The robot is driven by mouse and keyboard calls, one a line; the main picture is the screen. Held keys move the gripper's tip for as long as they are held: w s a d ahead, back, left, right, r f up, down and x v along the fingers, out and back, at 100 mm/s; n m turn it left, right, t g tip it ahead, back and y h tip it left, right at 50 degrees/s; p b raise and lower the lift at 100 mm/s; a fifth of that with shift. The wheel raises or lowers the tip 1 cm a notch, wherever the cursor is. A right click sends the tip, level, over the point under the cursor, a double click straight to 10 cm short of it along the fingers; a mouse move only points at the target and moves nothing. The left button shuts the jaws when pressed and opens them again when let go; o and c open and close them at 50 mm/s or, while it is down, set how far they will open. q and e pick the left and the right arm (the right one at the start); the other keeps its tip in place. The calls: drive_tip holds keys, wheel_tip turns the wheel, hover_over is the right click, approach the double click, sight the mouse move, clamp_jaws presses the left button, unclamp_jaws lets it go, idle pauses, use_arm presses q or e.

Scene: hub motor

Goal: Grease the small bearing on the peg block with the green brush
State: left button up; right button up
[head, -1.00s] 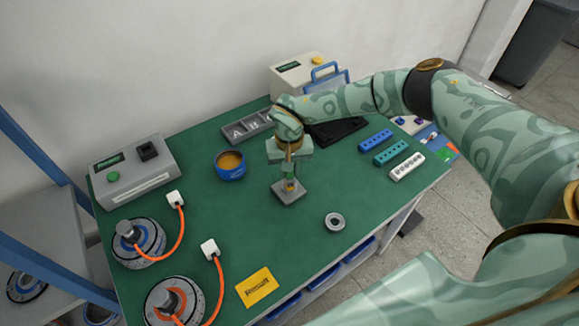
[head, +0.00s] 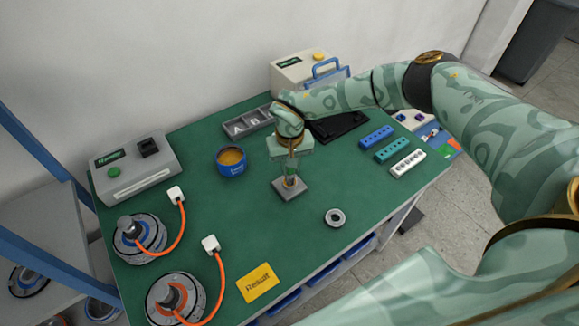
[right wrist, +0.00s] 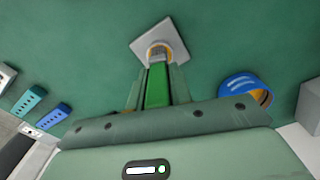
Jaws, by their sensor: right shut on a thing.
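My right gripper (head: 290,168) points down over the grey peg block (head: 289,190), left of the table's middle line of parts. In the right wrist view it is shut on the green brush (right wrist: 157,86). The bristles (right wrist: 157,53) are down at the peg on the square block (right wrist: 146,42). A yellowish ring shows around the bristle end; I cannot tell bearing from grease there. The blue tin (head: 231,168) with orange-yellow grease stands left of the block and also shows in the right wrist view (right wrist: 243,86). My left gripper is not in view.
A loose grey ring (head: 335,217) lies right of the block. Two hub motors (head: 139,238) with orange cables are at the left. A yellow card (head: 258,283) lies at the front. Green mat around the block is clear.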

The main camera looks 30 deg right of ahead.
drive_tip(key=shift+n, duration=1)
drive_tip(key=shift+r+p, duration=1.85)
drive_tip(key=shift+r, duration=0.7)
drive_tip(key=shift+f, duration=0.15)
